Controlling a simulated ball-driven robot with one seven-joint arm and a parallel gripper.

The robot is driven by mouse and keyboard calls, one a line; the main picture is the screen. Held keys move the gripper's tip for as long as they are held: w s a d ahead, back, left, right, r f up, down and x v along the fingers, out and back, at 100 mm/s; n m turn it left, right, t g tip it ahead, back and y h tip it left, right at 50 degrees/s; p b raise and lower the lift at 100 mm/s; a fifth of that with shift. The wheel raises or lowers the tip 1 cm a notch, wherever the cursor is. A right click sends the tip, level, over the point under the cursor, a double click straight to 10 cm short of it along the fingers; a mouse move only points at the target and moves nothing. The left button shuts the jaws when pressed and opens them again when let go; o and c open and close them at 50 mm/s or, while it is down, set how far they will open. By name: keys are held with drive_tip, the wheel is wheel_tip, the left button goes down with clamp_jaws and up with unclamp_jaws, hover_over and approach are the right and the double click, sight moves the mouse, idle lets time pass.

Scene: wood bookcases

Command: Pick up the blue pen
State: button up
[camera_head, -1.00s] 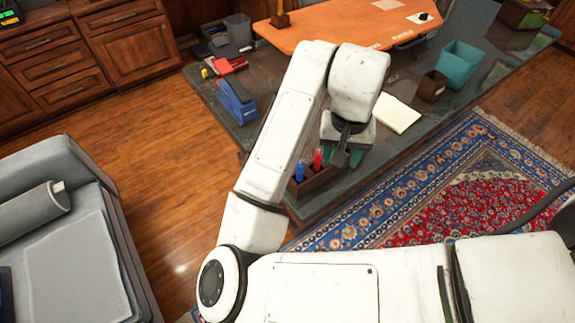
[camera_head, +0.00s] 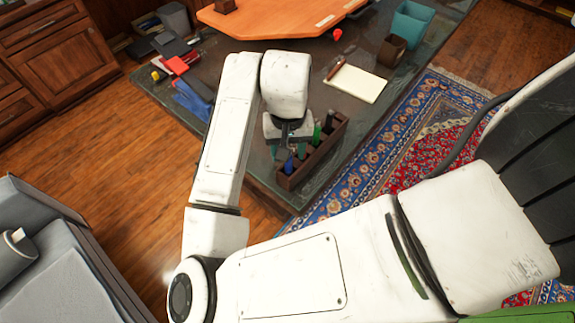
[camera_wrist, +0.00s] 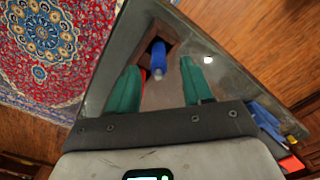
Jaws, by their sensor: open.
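The blue pen (camera_head: 289,164) stands upright in a dark wooden pen holder (camera_head: 339,131) near the corner of the desk. My gripper (camera_head: 288,153) is pointed down above the near end of the holder. In the wrist view, the blue pen (camera_wrist: 158,66) shows between the two green fingers of my gripper (camera_wrist: 159,68), with gaps on both sides. The gripper is open and holds nothing. The lower part of the pen is hidden inside the holder (camera_wrist: 160,35). A red item (camera_wrist: 143,76) shows partly beside the left finger.
A green pen (camera_head: 316,135) stands in the same holder. On the dark desk are a notepad (camera_head: 356,84), a brown cup (camera_head: 391,51), a teal bin (camera_head: 412,24) and blue items (camera_head: 193,100). A grey sofa (camera_head: 70,270) stands at lower left.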

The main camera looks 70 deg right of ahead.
sight(289, 163)
wheel_tip(289, 163, down, 5)
drive_tip(key=shift+s, duration=0.1)
idle(0.3)
clamp_jaws()
